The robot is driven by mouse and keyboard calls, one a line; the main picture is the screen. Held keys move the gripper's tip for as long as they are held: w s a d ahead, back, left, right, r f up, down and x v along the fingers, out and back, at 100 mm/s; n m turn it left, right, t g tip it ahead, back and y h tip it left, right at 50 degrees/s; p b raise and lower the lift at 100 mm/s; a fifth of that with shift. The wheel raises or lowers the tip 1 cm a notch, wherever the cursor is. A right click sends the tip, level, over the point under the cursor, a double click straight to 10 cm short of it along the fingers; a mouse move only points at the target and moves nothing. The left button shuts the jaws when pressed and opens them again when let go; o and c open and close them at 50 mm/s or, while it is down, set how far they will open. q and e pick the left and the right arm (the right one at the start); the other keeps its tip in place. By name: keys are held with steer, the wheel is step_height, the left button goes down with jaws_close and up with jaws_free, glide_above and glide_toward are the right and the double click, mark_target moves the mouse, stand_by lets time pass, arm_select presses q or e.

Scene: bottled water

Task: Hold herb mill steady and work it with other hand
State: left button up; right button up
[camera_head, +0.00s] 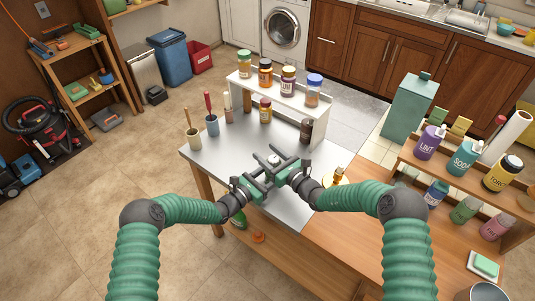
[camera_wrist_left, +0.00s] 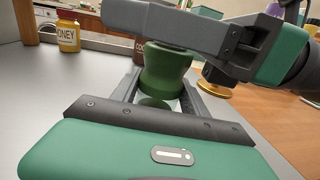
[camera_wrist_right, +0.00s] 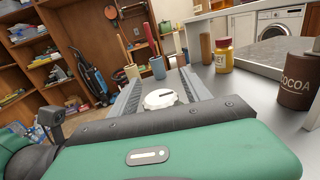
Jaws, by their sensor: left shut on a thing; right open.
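The herb mill has a green waisted body (camera_wrist_left: 165,72) and a pale round top, which shows in the head view (camera_head: 273,159) and the right wrist view (camera_wrist_right: 160,98). It stands upright at the middle of the metal tabletop. My left gripper (camera_head: 264,176) is shut on the green body. My right gripper (camera_head: 284,167) is open at the height of the top, with its fingers on either side of it. In the left wrist view, the right gripper hides the mill's upper part. I cannot tell whether the right fingers touch the top.
A white shelf with jars (camera_head: 278,95) stands behind, with a honey jar (camera_wrist_left: 68,32) and a brown cocoa jar (camera_wrist_right: 296,88) near it. Cups with utensils (camera_head: 212,126) stand at the back left. A wooden counter with bottles is at the right. The front-left tabletop is clear.

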jaws_close()
steer(key=shift+m+t+h, duration=0.3)
steer(key=m+t+h, duration=0.1)
steer(key=h, duration=0.1)
steer(key=m+t+h, duration=0.1)
steer(key=m+h, duration=0.1)
steer(key=f+m+t+h, duration=0.1)
steer(key=m+h, duration=0.1)
steer(key=h, duration=0.1)
steer(key=shift+d, duration=0.25)
steer(key=h, duration=0.1)
steer(key=m+h, duration=0.1)
steer(key=shift+w+d+r+m+t+h, duration=0.25)
steer(key=shift+d+r+m+t+h, duration=0.15)
steer(key=shift+w+d+r, duration=0.1)
steer(key=shift+d, duration=0.1)
jaws_free()
